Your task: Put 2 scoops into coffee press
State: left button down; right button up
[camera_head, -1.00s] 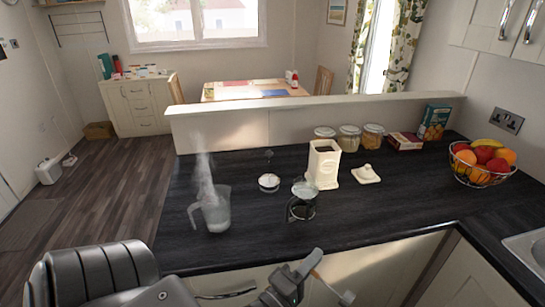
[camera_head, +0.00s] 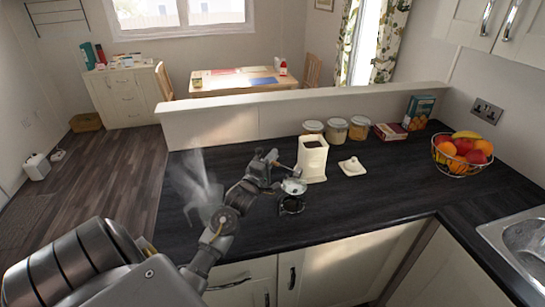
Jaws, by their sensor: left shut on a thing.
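The coffee press (camera_head: 292,204), dark-framed glass with a pale round top, stands on the dark worktop. A cream canister (camera_head: 312,160) stands open just behind it, with dark contents at its mouth. Its cream lid (camera_head: 351,166) lies to the right. My left gripper (camera_head: 272,161) is left of the canister and above and behind the press. It is shut on a small thin thing, likely the scoop (camera_head: 284,167), which points towards the canister; its bowl is not clear. A steaming clear jug (camera_head: 207,207) is partly hidden by my left arm. My right gripper is out of view.
Several storage jars (camera_head: 335,131) and boxes (camera_head: 420,111) stand along the back ledge. A fruit bowl (camera_head: 461,155) is at the right, near the sink (camera_head: 522,240). The worktop right of the press is clear.

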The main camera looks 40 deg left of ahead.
pick_arm(q)
jog(key=w+d+r+m+h+p, duration=0.1)
jog(key=d+r+m+p, duration=0.3)
jog(key=m, duration=0.5)
jog(key=w+d+r+m+g+h+p, duration=0.1)
jog(key=d+r+m+h+p, duration=0.1)
jog(key=d+r+m, duration=0.3)
notch_tip(320, 180, up, 4)
jog(key=m+p, duration=0.1)
jog(key=m, duration=0.3)
jog(key=shift+w+d+f+m+p, duration=0.15)
jog(key=shift+w+d+m+p, duration=0.05)
jog(key=shift+d+m+p, duration=0.15)
jog(key=shift+f, duration=0.1)
